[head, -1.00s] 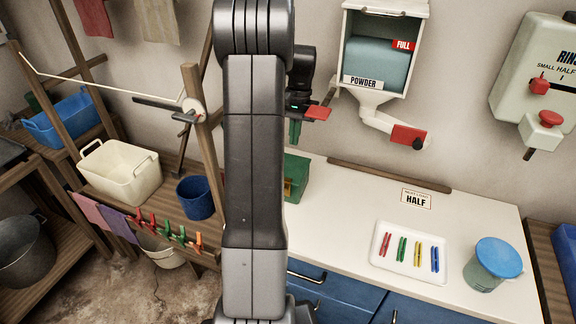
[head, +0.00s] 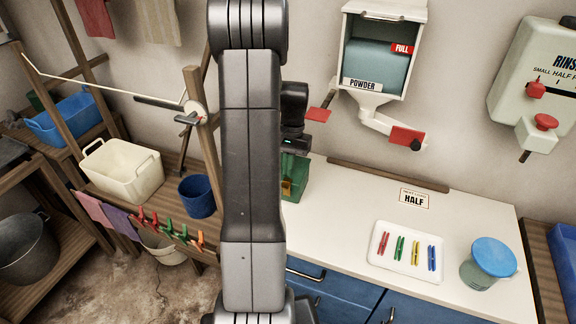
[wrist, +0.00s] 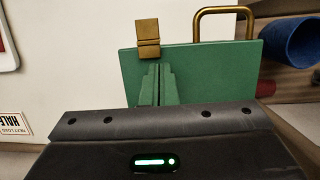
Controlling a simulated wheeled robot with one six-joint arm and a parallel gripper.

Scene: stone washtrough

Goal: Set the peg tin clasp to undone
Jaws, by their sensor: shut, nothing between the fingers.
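The green peg tin (head: 298,178) stands on the white counter, partly hidden behind my arm in the head view. In the wrist view the tin (wrist: 205,70) fills the upper middle, with a brass clasp (wrist: 148,40) at its edge. The clasp shows as a small gold patch (head: 287,187) in the head view; I cannot tell whether it is fastened. My gripper (wrist: 156,68) is shut and empty, its green fingers just short of the clasp in the wrist picture. Whether they touch the tin or clasp is unclear.
A brass handle (wrist: 225,12) is on the tin. A white tray of coloured pegs (head: 381,253) and a blue-lidded jar (head: 488,264) stand on the counter to the right. The powder dispenser (head: 378,60) hangs above. A blue bucket (head: 197,197) is left.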

